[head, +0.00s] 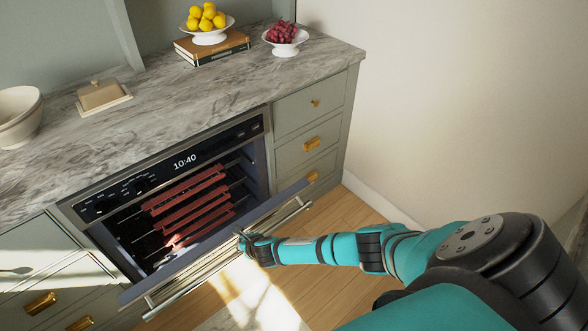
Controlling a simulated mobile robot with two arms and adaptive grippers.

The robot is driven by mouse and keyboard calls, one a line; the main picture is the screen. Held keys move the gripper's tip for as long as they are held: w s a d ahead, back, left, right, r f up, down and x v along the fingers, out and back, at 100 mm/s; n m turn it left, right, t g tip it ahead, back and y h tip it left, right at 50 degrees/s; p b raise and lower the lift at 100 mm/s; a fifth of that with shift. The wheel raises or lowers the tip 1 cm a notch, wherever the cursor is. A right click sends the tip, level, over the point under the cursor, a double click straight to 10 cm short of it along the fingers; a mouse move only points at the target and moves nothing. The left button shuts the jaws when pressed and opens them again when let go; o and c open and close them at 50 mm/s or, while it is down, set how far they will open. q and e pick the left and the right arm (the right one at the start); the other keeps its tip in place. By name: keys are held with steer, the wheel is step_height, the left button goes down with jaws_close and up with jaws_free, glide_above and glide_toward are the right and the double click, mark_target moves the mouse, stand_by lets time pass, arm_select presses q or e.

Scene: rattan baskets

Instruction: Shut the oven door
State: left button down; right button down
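The oven (170,190) is built in under the marble counter, with a lit clock reading 10:40 on its black panel. Its door (285,203) is partly open, tilted down and outward, with a metal bar handle along the outer side. Racks and reddish bars show inside the cavity. My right gripper (243,241) is at the door's handle side, near its middle. Its fingers are small and partly hidden against the door, so I cannot tell whether they are shut on the handle. My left gripper is not in view.
Drawers with brass handles (313,144) stand right of the oven, and more are at left. The counter (200,100) holds bowls (17,118), a butter dish (102,94), lemons (205,17) and grapes (283,32). The wood floor (345,225) is clear at right.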

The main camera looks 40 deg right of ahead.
steer(key=w+r, duration=0.2)
steer(key=w, duration=0.1)
steer(key=shift+w+a+r+p, duration=0.1)
steer(key=shift+r+p, duration=0.15)
steer(key=shift+p, duration=0.05)
steer(key=shift+s+f, duration=0.2)
